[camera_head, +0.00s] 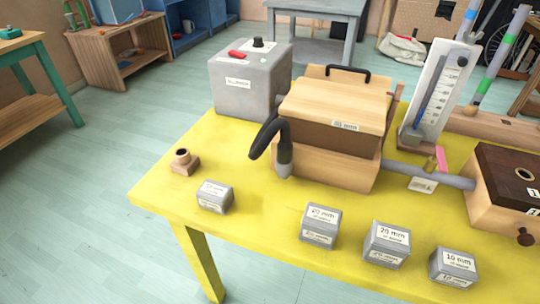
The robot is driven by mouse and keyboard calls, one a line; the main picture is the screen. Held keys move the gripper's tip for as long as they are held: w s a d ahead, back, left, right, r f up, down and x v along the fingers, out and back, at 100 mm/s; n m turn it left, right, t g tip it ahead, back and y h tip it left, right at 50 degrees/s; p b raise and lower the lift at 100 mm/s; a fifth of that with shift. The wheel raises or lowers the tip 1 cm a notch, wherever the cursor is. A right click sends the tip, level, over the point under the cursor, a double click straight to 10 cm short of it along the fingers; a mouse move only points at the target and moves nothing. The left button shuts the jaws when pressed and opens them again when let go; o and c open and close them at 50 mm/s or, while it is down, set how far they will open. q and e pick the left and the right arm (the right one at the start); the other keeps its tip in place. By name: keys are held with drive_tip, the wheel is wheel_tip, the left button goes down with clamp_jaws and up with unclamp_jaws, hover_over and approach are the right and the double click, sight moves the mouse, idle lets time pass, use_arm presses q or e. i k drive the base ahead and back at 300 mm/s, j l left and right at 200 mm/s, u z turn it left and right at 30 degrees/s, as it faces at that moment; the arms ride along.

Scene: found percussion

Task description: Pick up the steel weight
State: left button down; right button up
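Several small grey blocks with white labels stand apart on the yellow table (165,207). One grey block (214,198) at the left has a label too blurred to read. Two blocks along the front are marked 20 mm, one in the middle (320,225) and one to its right (387,244). Another block (453,267) at the front right is marked 10 mm. No label I can read says steel weight, so I cannot tell which one it is. Neither of my grippers is in view.
A wooden box (330,165) with a black handle stands mid-table, with a black bent hose (265,138) at its left. Behind are a large grey box (245,85) and an upright gauge (438,90). A dark-topped box (510,185) stands right.

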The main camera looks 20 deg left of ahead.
sight(217, 197)
drive_tip(key=k+u, duration=0.15)
drive_tip(key=u, duration=0.2)
drive_tip(key=k+j+u, duration=0.1)
drive_tip(key=u, duration=0.3)
